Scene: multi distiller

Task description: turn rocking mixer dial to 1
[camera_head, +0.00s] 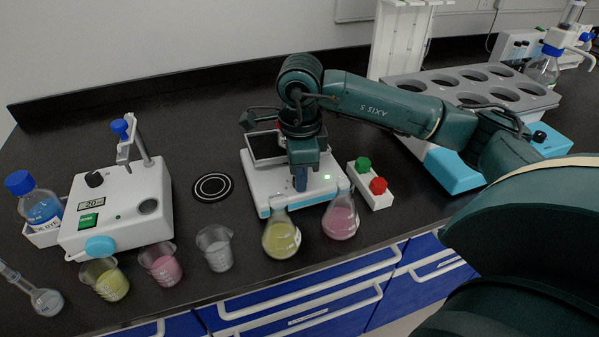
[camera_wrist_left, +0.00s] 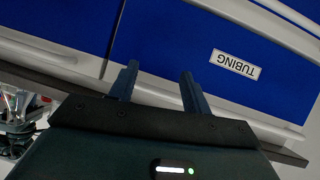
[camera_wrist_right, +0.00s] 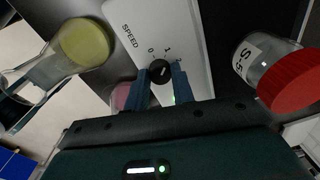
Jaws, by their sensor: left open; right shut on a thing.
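The rocking mixer (camera_head: 265,192) is a white unit with light-blue feet in the middle of the bench. My right gripper (camera_head: 300,184) reaches down onto its front from above. In the right wrist view the black dial (camera_wrist_right: 160,70) sits on the white panel (camera_wrist_right: 140,30) marked SPEED, with 0, 1 and a partly hidden mark around it. My right gripper (camera_wrist_right: 161,88) is shut on the dial, one finger on each side. The dial's pale pointer mark is small; its exact setting is hard to tell. My left gripper (camera_wrist_left: 158,82) is open and empty in front of a blue drawer (camera_wrist_left: 165,40).
A yellow flask (camera_head: 281,238) and a pink flask (camera_head: 341,221) stand close in front of the mixer. A white rack (camera_head: 372,196) with green and red caps is just right of it. A hotplate-like white device (camera_head: 125,215) and several beakers are at left.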

